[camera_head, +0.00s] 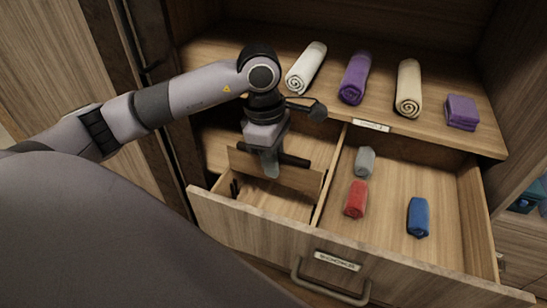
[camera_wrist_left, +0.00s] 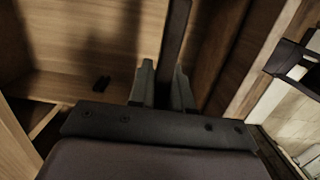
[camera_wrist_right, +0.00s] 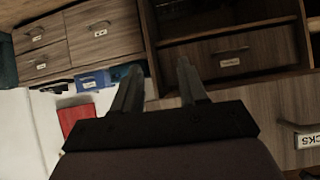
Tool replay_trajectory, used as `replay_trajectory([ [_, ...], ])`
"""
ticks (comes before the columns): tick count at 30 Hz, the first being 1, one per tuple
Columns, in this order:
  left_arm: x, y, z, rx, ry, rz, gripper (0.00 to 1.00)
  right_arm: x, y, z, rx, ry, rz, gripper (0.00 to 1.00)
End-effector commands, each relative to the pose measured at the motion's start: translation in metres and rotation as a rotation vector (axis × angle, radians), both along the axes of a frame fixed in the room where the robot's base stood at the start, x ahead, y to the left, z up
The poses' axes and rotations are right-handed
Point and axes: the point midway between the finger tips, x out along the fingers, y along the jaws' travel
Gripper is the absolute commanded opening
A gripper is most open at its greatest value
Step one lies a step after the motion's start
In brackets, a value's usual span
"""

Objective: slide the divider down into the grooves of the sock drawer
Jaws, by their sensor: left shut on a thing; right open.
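The divider (camera_head: 306,180) is a thin wooden panel across the left compartment of the open sock drawer (camera_head: 270,230). My left gripper (camera_head: 270,168) is shut on its upper edge from above. In the left wrist view the divider (camera_wrist_left: 174,40) shows edge-on between the fingers (camera_wrist_left: 162,85). Small dark groove strips (camera_head: 234,187) show on the drawer's left wall; two dark strips also show in the left wrist view (camera_wrist_left: 102,83). Whether the divider's ends sit in the grooves I cannot tell. My right gripper (camera_wrist_right: 157,78) is open and empty, away from the drawer.
The right compartment holds a grey roll (camera_head: 365,161), a red roll (camera_head: 356,198) and a blue roll (camera_head: 418,217). Rolled cloths, such as a purple one (camera_head: 354,78), and a folded purple cloth (camera_head: 461,112) lie on the shelf (camera_head: 420,128) above. The drawer's long inner wall (camera_head: 330,178) separates the compartments.

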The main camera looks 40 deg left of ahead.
Motion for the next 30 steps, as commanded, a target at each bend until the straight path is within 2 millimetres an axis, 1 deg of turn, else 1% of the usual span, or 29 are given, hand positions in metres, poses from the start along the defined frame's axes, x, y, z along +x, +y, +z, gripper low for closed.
replay_trajectory([
  [1,0.0,0.0,-0.011,0.001,0.0,0.0,0.0,0.0,0.002,-0.008,0.005,0.0,0.001,0.43],
  [3,0.0,0.0,-0.018,0.0,0.0,0.0,0.0,0.0,0.004,-0.013,0.009,0.005,0.003,0.43],
  [6,0.0,0.0,-0.027,0.001,0.0,0.0,0.0,0.001,0.005,-0.018,0.012,0.006,0.004,0.43],
  [10,0.0,0.0,-0.034,0.001,0.0,0.0,0.0,0.003,0.005,-0.021,0.015,0.001,0.004,0.43],
  [30,0.0,0.0,-0.035,0.0,0.0,0.0,0.0,0.005,0.003,-0.022,0.007,-0.001,0.01,0.43],
])
